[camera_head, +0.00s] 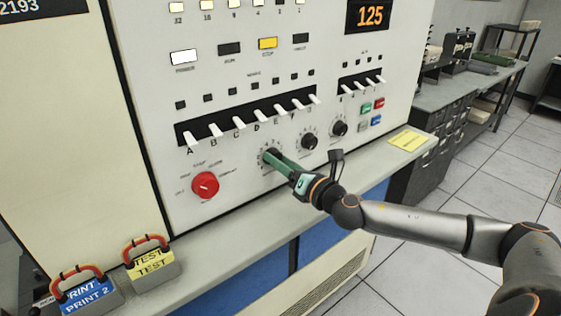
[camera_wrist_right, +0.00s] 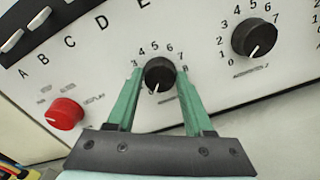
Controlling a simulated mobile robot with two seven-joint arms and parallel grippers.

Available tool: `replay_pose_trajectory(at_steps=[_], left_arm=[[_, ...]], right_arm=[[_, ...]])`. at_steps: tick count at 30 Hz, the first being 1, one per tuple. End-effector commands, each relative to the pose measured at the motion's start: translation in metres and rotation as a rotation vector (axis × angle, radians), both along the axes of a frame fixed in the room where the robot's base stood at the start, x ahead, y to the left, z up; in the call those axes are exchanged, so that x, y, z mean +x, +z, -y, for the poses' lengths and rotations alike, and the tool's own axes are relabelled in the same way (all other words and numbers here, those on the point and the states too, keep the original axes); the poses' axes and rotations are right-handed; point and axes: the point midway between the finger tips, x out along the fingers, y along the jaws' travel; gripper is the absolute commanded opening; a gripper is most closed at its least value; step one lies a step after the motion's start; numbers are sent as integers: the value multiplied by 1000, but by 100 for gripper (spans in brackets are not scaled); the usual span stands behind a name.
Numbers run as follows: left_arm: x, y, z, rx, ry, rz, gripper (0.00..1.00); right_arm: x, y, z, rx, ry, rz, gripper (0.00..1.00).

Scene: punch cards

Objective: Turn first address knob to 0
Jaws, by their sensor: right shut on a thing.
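The first address knob (camera_wrist_right: 160,70) is black with a white pointer line and sits on the cream panel. Its line points down and slightly left in the right wrist view. Digits 3 to 8 show around its top and right; the lower digits on its left are hidden behind a finger. My right gripper (camera_wrist_right: 159,76) has a green finger on each side of the knob, shut on it. In the head view my right gripper (camera_head: 275,158) reaches the panel and partly hides this knob. My left gripper is out of view.
A second knob (camera_head: 309,141) and a third knob (camera_head: 339,128) sit to the right. A red knob (camera_head: 205,185) is at the left. White toggle switches (camera_head: 238,123) line the panel above. A grey ledge (camera_head: 225,232) below holds two labelled plug blocks (camera_head: 150,265) at the left.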

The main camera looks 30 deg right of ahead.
Motion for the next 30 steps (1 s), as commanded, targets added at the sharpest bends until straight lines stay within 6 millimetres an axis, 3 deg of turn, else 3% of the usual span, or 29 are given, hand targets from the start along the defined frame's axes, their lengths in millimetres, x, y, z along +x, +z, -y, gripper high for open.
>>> replay_pose_trajectory(at_steps=[2,3,9,20,30], left_arm=[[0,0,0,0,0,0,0],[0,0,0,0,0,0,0],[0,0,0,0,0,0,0],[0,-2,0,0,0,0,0],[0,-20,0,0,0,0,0]], right_arm=[[0,-1,0,-5,0,-2,0],[0,-1,0,-5,0,-2,56],[0,-1,0,-3,0,-1,79],[-3,-1,1,-1,-1,0,81],[-42,-5,5,-8,-1,-6,81]])
